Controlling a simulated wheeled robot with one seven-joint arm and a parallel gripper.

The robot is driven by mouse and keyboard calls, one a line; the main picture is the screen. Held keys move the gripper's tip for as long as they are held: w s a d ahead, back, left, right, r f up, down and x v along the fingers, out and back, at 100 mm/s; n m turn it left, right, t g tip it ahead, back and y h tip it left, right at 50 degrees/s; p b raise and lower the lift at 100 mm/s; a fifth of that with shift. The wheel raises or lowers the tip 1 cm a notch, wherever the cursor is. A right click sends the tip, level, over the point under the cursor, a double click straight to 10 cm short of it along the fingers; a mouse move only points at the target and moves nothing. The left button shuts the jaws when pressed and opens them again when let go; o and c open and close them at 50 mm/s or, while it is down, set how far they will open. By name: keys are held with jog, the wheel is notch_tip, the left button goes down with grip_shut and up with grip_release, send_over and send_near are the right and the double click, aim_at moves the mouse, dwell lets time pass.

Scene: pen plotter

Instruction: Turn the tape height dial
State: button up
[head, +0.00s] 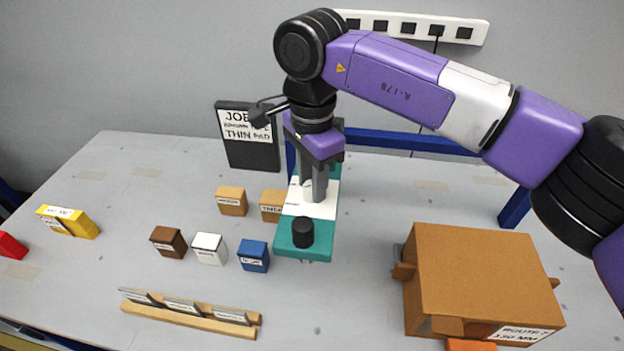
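A teal device (286,245) with a white top plate (298,208) stands near the middle of the table. A black round knob (303,232) sits upright on its near end. I cannot tell whether this knob is the tape height dial. My gripper (314,198) points straight down over the white plate, behind the black knob and apart from it in the picture. Its grey fingers look close together, and their tips reach the plate's surface or just above it. The fingers hide part of the plate, so anything between them cannot be made out.
A large cardboard box (475,275) stands right of the device. Small brown, white and blue boxes (254,256) stand at its left, with two tan boxes (232,201) behind. A wooden card rack (190,318) lies in front. A black sign (249,140) stands behind left.

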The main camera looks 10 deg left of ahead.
jog(key=shift+m, duration=0.3)
grip_shut()
jog(key=m, duration=0.5)
jog(key=shift+m, duration=0.3)
jog(key=m+b, duration=0.1)
jog(key=m, duration=0.4)
jog(key=shift+m, duration=0.4)
jog(key=o, duration=1.2)
grip_release()
jog(key=shift+c, duration=0.2)
jog(key=shift+r, duration=0.1)
jog(key=shift+r+b, duration=0.4)
jog(key=shift+r, duration=3.45)
